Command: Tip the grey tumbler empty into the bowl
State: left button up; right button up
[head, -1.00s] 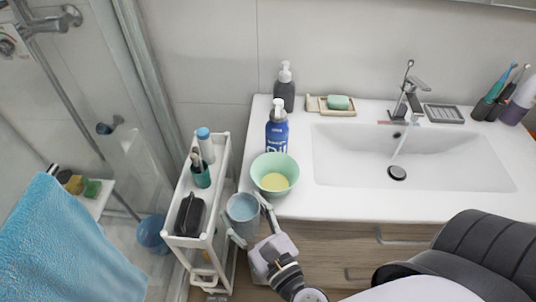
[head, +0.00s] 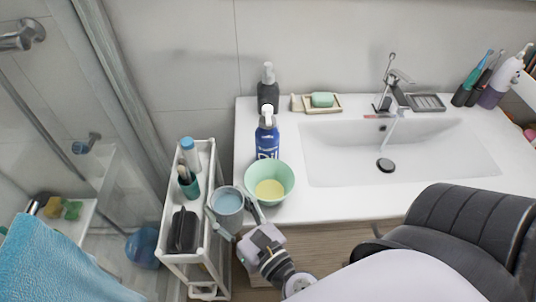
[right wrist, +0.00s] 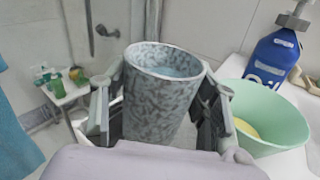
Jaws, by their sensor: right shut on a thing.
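The grey tumbler (head: 228,203) is between the fingers of my right gripper (head: 235,212), left of the bowl. In the right wrist view the tumbler (right wrist: 158,105) has a mottled grey wall, stands nearly upright, and holds bluish liquid. The right gripper (right wrist: 160,108) is shut on its sides. The green bowl (head: 284,185) stands at the left front of the counter with something yellow in it. The bowl (right wrist: 262,112) also shows right of the tumbler in the right wrist view. My left gripper is out of view.
A blue pump bottle (head: 267,139) stands just behind the bowl, with a dark dispenser (head: 268,96) behind it. The white cart (head: 163,246) is left of the counter, holding a dark caddy (head: 184,231). The sink (head: 335,160) lies to the right.

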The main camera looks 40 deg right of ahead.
aim_at(240, 193)
jog(key=shift+d+r+m+p, duration=0.55)
jog(key=shift+r+p, duration=0.1)
jog(key=shift+r, duration=0.25)
jog(key=shift+d+r+m+p, duration=0.2)
jog(key=shift+r+m+p, duration=0.1)
jog(key=shift+m, duration=0.05)
jog(key=shift+w+d+r+m+p, duration=0.2)
jog(key=shift+d+r+m+p, duration=0.25)
jog(key=shift+p, duration=0.2)
jog(key=shift+d+r+m+g+p, duration=0.3)
jog(key=shift+d+r+m+p, duration=0.25)
jog(key=shift+m+p, duration=0.15)
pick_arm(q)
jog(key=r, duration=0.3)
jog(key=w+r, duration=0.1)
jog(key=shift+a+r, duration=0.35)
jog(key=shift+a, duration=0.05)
pick_arm(e)
jog(key=shift+w+d+f+m+y, duration=0.15)
jog(key=shift+d+f+m+y, duration=0.15)
jog(key=shift+m, duration=0.15)
pick_arm(q)
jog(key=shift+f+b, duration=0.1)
jog(key=shift+b, duration=0.25)
pick_arm(e)
jog(key=shift+d+f+m, duration=0.2)
jog(key=shift+d+m, duration=0.1)
